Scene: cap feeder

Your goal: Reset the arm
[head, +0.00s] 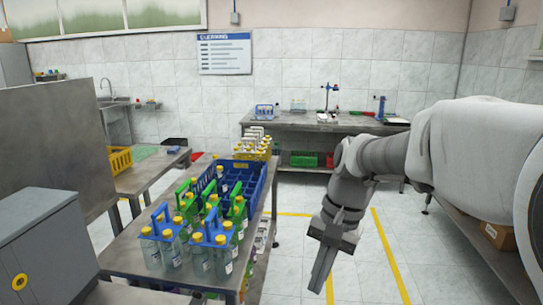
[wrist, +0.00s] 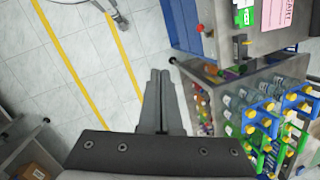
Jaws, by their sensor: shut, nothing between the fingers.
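My gripper (head: 322,268) hangs pointing down over the floor, to the right of the bench with the bottles, and is shut and empty. In the wrist view my gripper (wrist: 160,75) shows its two fingers pressed together, with floor beyond them. My arm comes in from the right of the head view and bends down at the wrist. Nothing touches the fingers.
A metal bench (head: 128,258) at the left holds blue and green carriers of yellow-capped bottles (head: 172,250) and a blue crate (head: 258,190). A back bench (head: 350,125) holds lab items. Tiled floor (head: 290,255) with yellow lines (head: 388,255) lies clear around my gripper.

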